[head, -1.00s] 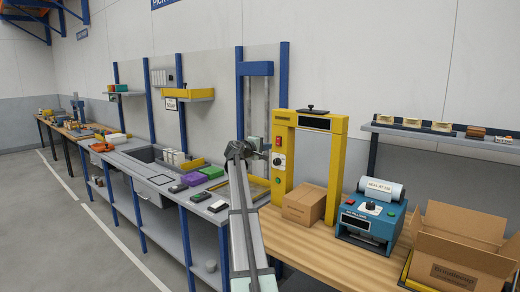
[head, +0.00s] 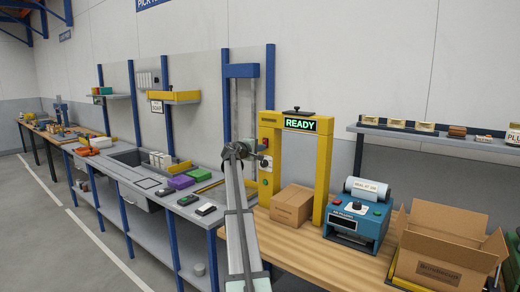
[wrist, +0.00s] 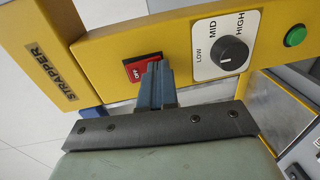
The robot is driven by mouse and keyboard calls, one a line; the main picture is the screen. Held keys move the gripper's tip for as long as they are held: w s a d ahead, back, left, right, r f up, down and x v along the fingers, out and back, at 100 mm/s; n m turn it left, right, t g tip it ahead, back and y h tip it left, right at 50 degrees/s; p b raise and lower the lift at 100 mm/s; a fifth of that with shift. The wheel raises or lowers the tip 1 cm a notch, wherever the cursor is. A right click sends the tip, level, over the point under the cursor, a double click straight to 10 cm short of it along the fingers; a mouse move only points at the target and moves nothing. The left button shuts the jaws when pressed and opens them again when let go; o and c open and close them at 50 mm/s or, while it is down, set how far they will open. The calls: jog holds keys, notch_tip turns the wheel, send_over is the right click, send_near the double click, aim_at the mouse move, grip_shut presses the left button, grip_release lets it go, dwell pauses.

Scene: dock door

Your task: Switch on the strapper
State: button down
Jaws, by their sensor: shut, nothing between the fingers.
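The strapper (head: 268,125) is a yellow arch on the wooden bench, and its display (head: 300,124) is lit with a green READY. In the wrist view, its front post (wrist: 105,65) carries a red rocker switch (wrist: 136,72), a black knob (wrist: 230,54) marked LOW, MID, HIGH, and a green button (wrist: 296,35). My gripper (wrist: 155,72) is shut and empty, with its fingertips at the red switch, hiding part of it. I cannot tell whether they still touch it. In the head view, my gripper (head: 250,148) is beside the post.
A closed carton (head: 292,206) stands under the arch. To its right are a blue machine (head: 358,218) with a white roll and an open carton (head: 440,262). A grey workbench (head: 150,200) with small items extends left. A shelf (head: 450,142) hangs behind at right.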

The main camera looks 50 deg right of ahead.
jog(key=a+f, duration=0.1)
jog(key=a, duration=1.3)
jog(key=shift+f, duration=0.35)
